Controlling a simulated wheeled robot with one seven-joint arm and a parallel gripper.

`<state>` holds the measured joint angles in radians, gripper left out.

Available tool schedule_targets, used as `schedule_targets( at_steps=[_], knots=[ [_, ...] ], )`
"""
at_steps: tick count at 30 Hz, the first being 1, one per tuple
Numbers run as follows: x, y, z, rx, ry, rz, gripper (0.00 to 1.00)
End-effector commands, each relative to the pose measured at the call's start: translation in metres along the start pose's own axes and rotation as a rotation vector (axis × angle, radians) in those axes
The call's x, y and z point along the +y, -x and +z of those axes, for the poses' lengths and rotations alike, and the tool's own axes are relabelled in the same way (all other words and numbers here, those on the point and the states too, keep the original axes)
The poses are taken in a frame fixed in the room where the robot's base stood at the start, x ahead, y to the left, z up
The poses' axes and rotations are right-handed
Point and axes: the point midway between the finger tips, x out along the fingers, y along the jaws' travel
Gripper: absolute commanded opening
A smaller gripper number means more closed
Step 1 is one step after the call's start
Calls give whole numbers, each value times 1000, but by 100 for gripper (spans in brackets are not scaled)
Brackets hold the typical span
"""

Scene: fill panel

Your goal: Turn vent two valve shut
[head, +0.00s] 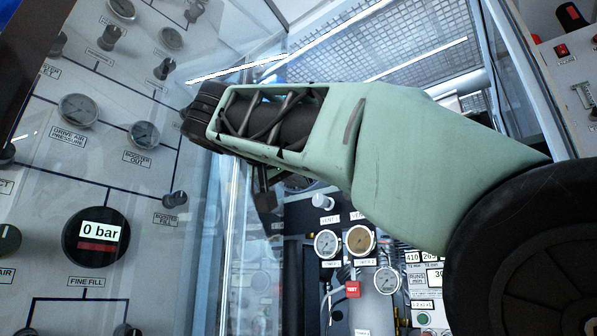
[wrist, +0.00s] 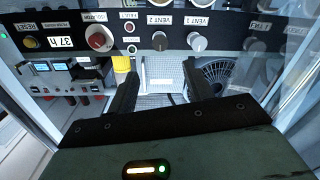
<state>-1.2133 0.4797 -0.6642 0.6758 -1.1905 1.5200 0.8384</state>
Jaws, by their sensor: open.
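The vent two valve is a dark knob (wrist: 160,41) under a white VENT 2 label (wrist: 158,19), at the top middle of the wrist view. A pale grey knob (wrist: 197,41) under the VENT 1 label sits just right of it. My gripper (wrist: 163,90) is open and empty, its two dark fingers spread below the knobs in the picture and apart from them. In the head view my pale green arm hides much of the panel. A white knob (head: 322,200) and VENT labels show below it, but I cannot tell which valve that knob is.
A red round knob (wrist: 99,38) and a 37 h display (wrist: 68,42) lie left of the valve. A fan grille (wrist: 217,75) is behind the right finger. Clear glass stands at the right of the wrist view. A gauge panel (head: 160,200) fills the head view's left.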

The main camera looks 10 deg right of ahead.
Motion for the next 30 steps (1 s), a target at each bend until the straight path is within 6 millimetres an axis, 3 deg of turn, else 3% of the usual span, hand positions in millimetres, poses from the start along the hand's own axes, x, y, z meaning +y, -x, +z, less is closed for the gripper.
schedule_targets(
  at_steps=[3, 9, 27, 30],
  knots=[
    [0, 20, -1, 1, -1, -2, 51],
    [0, 34, 0, 0, 0, 0, 51],
    [0, 35, 0, -1, 1, 0, 51],
    [-9, 22, 11, -31, 43, -23, 51]
  ],
)
